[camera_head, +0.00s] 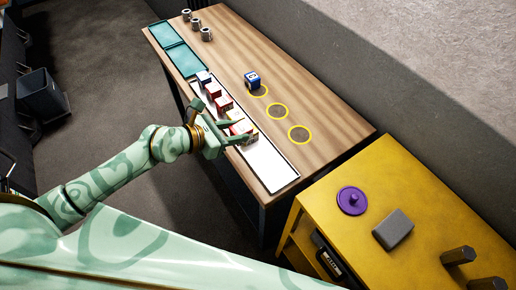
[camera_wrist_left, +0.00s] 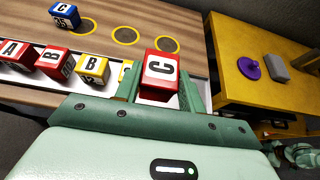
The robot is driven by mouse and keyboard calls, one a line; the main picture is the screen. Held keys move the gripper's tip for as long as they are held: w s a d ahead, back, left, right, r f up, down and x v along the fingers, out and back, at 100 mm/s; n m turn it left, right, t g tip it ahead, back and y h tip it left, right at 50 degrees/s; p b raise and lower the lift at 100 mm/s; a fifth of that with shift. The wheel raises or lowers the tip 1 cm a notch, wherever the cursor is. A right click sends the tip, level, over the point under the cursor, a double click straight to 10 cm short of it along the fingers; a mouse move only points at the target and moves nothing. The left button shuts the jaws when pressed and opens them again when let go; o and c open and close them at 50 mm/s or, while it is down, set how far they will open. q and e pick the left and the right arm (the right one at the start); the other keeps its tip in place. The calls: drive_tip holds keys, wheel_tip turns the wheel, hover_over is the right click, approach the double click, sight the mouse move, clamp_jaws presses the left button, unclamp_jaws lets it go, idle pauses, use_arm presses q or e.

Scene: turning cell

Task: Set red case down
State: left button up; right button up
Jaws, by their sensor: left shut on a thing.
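The red case (camera_wrist_left: 160,70), marked with a black C on white, sits between the two green fingers of my left gripper (camera_wrist_left: 160,88) in the left wrist view. The left gripper (camera_head: 239,132) is shut on it. In the head view the gripper is over the white tray (camera_head: 272,168), at the near end of a row of cases, and the fingers partly hide the held case. I cannot tell whether the case touches the tray.
Red and yellow cases stand in the tray beside the held one. A blue case (camera_head: 252,79) stands by yellow rings (camera_head: 300,134) on the wooden table. The tray's near half is bare. A yellow cabinet (camera_head: 345,235) bears a purple lidlike disc (camera_head: 352,200) and a grey block (camera_head: 393,230).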

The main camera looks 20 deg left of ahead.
use_arm(q)
drive_tip(key=d+f, duration=0.2)
drive_tip(key=w+d+f+b, duration=0.1)
drive_tip(key=d+f, duration=0.1)
drive_tip(key=shift+w+d+f, duration=0.2)
drive_tip(key=shift+d+f, duration=0.05)
drive_tip(key=shift+f, duration=0.1)
drive_tip(key=shift+w+d+f, duration=0.15)
drive_tip(key=shift+d+f, duration=0.1)
drive_tip(key=shift+f, duration=0.25)
drive_tip(key=f, duration=0.1)
drive_tip(key=f+b, duration=0.2)
drive_tip(key=f, duration=0.1)
drive_tip(key=shift+w+d, duration=0.1)
drive_tip(key=shift+d, duration=0.25)
drive_tip(key=shift+r, duration=0.15)
drive_tip(key=o, duration=1.1)
